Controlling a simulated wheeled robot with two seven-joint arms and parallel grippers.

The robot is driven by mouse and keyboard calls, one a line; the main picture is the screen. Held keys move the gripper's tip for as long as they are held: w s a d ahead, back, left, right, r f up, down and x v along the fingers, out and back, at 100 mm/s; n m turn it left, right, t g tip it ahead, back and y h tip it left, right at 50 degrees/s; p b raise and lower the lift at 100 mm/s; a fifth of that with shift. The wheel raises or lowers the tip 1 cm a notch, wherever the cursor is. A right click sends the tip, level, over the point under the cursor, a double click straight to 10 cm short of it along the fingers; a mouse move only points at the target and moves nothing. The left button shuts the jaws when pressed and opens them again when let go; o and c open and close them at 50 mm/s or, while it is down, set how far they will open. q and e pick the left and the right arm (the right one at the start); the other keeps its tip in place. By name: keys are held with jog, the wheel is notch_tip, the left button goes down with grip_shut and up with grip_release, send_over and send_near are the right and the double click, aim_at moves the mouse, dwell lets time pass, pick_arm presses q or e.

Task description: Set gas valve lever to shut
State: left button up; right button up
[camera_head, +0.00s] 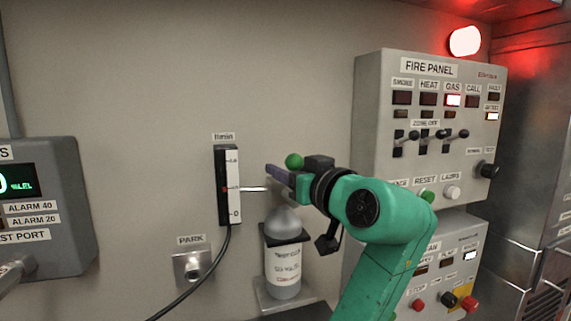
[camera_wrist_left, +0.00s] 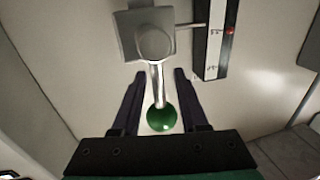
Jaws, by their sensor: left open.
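The gas valve lever is a thin metal stem with a green ball knob (camera_head: 293,160), standing above the gas bottle (camera_head: 284,265). In the left wrist view the green knob (camera_wrist_left: 162,117) lies between my fingers, and its stem runs up to a grey valve body (camera_wrist_left: 152,38). My left gripper (camera_head: 278,174) is open at the lever, with one finger on each side of the stem and a gap to both. It also shows in the left wrist view (camera_wrist_left: 158,78). In the head view the gripper hides most of the stem and valve. My right gripper is not in view.
A flow meter (camera_head: 228,186) on the wall joins the valve by a thin tube. A park socket (camera_head: 193,266) is lower left, and a gas detector box (camera_head: 48,205) far left. The fire panel (camera_head: 430,130) with switches, under a lit red lamp (camera_head: 465,41), is right of the gripper.

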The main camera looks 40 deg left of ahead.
pick_arm(q)
jog(key=shift+a, duration=0.1)
jog(key=c, duration=0.7)
jog(key=shift+w, duration=0.1)
grip_shut()
